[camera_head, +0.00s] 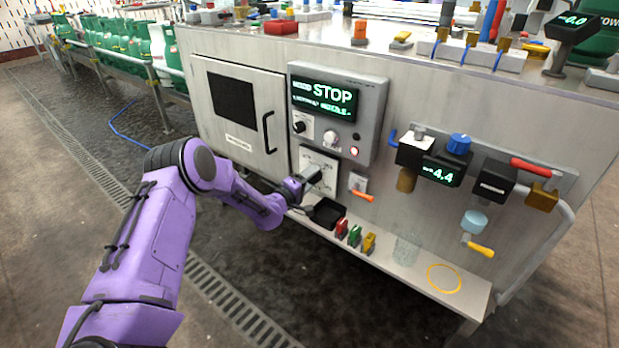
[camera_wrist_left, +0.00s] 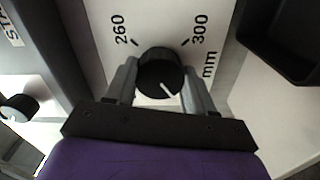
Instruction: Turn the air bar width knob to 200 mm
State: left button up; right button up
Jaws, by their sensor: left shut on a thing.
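The width knob (camera_wrist_left: 160,72) is round and black with a white pointer line, and it shows in the left wrist view on a white dial plate (camera_wrist_left: 95,30). The marks 260 and 300 mm show beyond it; the other marks are hidden by my gripper. The pointer line slants toward the lower right of that view, away from both marks. My left gripper (camera_wrist_left: 162,85) is shut on the knob, one grey finger at each side. In the head view my left gripper (camera_head: 312,175) reaches the dial plate (camera_head: 325,160) below the control box and hides the knob.
The control box (camera_head: 370,125) with a STOP display is just above my gripper. A black tray (camera_head: 326,212) and red, green and yellow items stand on the shelf (camera_head: 400,262) below. An orange-handled valve (camera_head: 361,195) is close on the right.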

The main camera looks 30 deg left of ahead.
pick_arm(q)
jog(key=shift+d+n, duration=0.1)
jog(key=shift+n, duration=0.9)
jog(key=o, duration=1)
jog(key=shift+w, duration=0.1)
jog(key=shift+o, duration=0.2)
jog(key=s+p, duration=0.2)
jog(key=s, duration=0.8)
jog(key=shift+s+a+p, duration=0.3)
jog(key=shift+a+p, duration=0.1)
jog(key=shift+a, duration=0.05)
